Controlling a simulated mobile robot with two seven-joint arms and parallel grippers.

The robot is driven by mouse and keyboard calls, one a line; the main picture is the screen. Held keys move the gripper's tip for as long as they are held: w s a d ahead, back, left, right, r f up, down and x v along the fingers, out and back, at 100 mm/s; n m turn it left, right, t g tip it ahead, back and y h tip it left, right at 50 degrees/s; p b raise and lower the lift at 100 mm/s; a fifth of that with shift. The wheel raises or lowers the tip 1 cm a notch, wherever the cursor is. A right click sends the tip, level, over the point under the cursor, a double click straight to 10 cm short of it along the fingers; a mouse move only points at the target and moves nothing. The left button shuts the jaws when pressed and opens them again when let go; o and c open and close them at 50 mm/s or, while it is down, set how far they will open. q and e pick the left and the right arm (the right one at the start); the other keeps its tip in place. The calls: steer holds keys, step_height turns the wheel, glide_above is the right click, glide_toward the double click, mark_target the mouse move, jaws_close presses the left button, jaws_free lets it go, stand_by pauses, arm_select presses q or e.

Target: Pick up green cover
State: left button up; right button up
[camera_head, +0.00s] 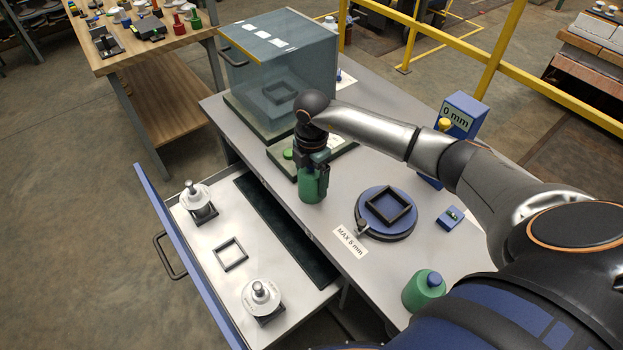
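A green cover (311,194), roughly cylindrical, is below my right gripper (314,178) near the left edge of the grey table. The dark fingers reach down around its upper part and hide some of it. I cannot tell whether they press on it, or whether its base rests on the table. A second green cylinder with a blue top (424,290) stands near the table's front edge, apart from the gripper. My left gripper is not in view.
A glass-sided box (280,65) stands behind the gripper, beside a low green plate (345,146). A blue round stand (377,226) with a black square frame is to the right. A blue "0 mm" box (460,115) stands at the right.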

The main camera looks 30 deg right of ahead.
steer(key=c, duration=0.9)
steer(key=shift+r, duration=0.1)
